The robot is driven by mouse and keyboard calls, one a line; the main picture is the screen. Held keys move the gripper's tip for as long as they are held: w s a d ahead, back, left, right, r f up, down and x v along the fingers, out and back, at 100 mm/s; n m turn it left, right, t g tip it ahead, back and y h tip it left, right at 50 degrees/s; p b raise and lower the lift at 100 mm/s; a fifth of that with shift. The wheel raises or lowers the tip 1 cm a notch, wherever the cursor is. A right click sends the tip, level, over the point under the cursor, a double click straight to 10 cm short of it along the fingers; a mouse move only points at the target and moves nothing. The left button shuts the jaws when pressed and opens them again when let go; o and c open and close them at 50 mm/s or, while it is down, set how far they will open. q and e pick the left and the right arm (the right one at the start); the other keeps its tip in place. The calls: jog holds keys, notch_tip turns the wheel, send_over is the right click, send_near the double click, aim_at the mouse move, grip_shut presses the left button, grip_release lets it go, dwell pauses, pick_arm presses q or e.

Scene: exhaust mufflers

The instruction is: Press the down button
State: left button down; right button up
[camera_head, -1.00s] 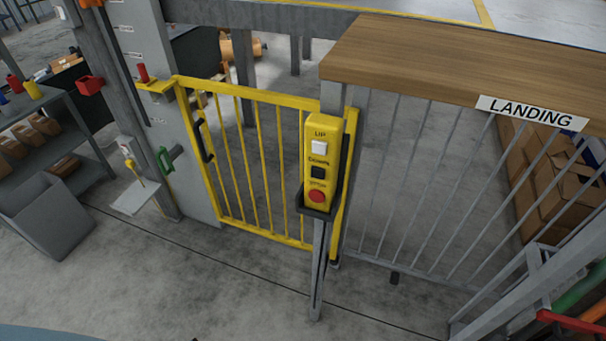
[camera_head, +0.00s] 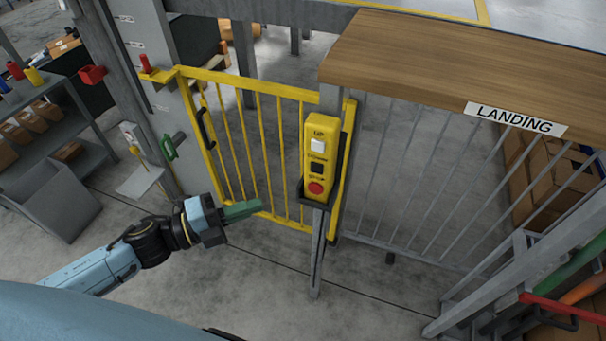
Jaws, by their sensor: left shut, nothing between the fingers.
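A yellow control box (camera_head: 320,155) sits on a grey post in the middle of the view. It has a white button (camera_head: 317,146) at the top marked UP, a black down button (camera_head: 317,168) below it, and a red stop button (camera_head: 315,188) at the bottom. My left gripper (camera_head: 258,206) is to the left of the box and apart from it, in front of the yellow gate. Its green fingers are together and point right, with nothing between them. My right gripper is not in view.
The yellow barred gate (camera_head: 262,150) stands behind the box. A wooden landing top (camera_head: 450,65) with grey railings is to the right. A grey shelf (camera_head: 60,150) and bin (camera_head: 55,212) are at the left. The floor before the post is clear.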

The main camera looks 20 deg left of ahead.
pick_arm(q)
jog(key=p, duration=0.3)
send_near(321, 171)
jog(key=s+d+x, duration=0.1)
jog(key=x, duration=0.4)
jog(key=shift+w+a, duration=0.15)
jog(key=shift+w, duration=0.6)
